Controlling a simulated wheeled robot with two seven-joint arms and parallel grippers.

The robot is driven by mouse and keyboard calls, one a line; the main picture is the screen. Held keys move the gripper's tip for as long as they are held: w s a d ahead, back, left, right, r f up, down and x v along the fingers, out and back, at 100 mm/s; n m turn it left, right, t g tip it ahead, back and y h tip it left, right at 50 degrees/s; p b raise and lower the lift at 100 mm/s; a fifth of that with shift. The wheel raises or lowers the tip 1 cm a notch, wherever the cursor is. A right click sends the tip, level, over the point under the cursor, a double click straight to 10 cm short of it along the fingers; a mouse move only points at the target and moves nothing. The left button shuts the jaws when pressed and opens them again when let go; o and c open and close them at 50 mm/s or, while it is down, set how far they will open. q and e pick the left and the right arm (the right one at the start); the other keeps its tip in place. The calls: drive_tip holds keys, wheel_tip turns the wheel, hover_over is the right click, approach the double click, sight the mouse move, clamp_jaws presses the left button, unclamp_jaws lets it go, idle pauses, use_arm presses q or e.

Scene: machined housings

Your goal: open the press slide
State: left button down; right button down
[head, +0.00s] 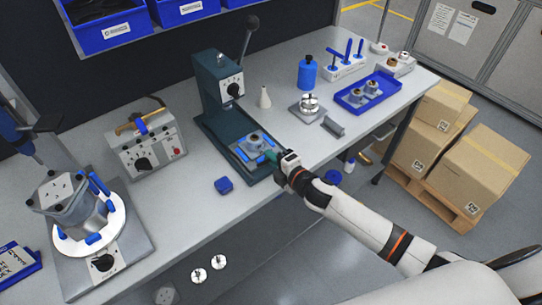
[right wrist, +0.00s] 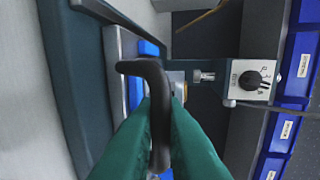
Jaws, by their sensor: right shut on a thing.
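The dark green press (head: 212,88) stands at the middle of the bench, its lever (head: 248,35) raised. Its slide (head: 243,158) is at the front of the press base and carries a grey metal part (head: 256,140) on a blue nest. My right gripper (head: 272,157) is at the slide's front right edge. In the right wrist view its green fingers (right wrist: 165,135) are shut on the black slide handle (right wrist: 156,75), with the slide (right wrist: 122,60) just behind it. The press dial (right wrist: 250,80) shows on the right there. My left gripper is not in view.
A white conical bottle (head: 264,97) and a grey bracket (head: 333,126) stand to the right. A blue tray (head: 345,98) holds two parts. A control box (head: 147,145) and round fixture (head: 75,210) are at left.

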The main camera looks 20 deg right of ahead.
drive_tip(key=shift+s+f, duration=0.1)
drive_tip(key=shift+f, duration=0.05)
drive_tip(key=c, duration=1.6)
unclamp_jaws()
drive_tip(key=shift+s+d, duration=0.1)
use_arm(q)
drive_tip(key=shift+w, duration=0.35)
use_arm(e)
drive_tip(key=shift+o, duration=0.2)
